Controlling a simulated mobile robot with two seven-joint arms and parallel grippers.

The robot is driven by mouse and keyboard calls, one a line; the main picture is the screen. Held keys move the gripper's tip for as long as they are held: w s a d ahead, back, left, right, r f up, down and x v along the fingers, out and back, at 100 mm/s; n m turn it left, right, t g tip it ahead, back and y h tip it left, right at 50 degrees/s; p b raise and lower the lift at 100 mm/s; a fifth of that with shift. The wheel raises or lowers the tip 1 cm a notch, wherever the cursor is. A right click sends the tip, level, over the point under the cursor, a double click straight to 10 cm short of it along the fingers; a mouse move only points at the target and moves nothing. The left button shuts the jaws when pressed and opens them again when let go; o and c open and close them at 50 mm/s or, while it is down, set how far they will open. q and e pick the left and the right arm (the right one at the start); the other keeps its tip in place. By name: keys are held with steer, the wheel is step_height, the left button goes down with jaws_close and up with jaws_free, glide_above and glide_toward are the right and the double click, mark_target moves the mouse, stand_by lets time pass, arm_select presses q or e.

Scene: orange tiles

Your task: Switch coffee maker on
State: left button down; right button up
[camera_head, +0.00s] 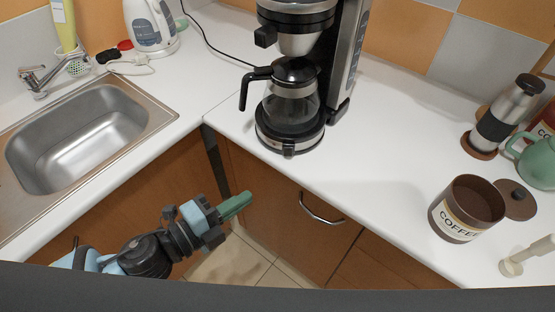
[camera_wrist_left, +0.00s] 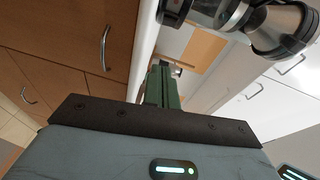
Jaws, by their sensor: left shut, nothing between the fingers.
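The coffee maker (camera_head: 290,131) stands on the white counter at the corner, black and silver, with its glass carafe (camera_head: 291,101) seated on the round base. A power switch cannot be made out clearly. My left gripper (camera_head: 249,196) has green fingers, shut and empty. It is in front of the cabinet doors, below the counter edge and apart from the coffee maker. In the left wrist view the green fingers (camera_wrist_left: 162,86) point ahead along the counter edge, and part of the coffee maker (camera_wrist_left: 278,28) shows at the upper right. My right gripper is not in view.
A steel sink (camera_head: 88,140) with a tap is at the left, and a white kettle (camera_head: 151,25) behind it. At the right stand an open coffee tin (camera_head: 452,218), its lid, a grinder (camera_head: 508,112) and a green mug (camera_head: 539,162). The counter between is clear.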

mark_target(279, 165)
arm_select(q)
steer(key=shift+d, duration=0.1)
steer(key=x, duration=0.4)
steer(key=w+a+x, duration=0.1)
steer(key=x, duration=0.3)
steer(key=p+x, duration=0.1)
steer(key=x, duration=0.3)
steer(key=shift+w+a+f, duration=0.1)
steer(key=shift+w+a, duration=0.05)
steer(key=shift+a, duration=0.05)
steer(key=shift+w, duration=0.6)
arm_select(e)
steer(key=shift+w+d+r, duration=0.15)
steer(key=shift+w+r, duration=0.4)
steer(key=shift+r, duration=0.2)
arm_select(q)
steer(key=shift+f, duration=0.1)
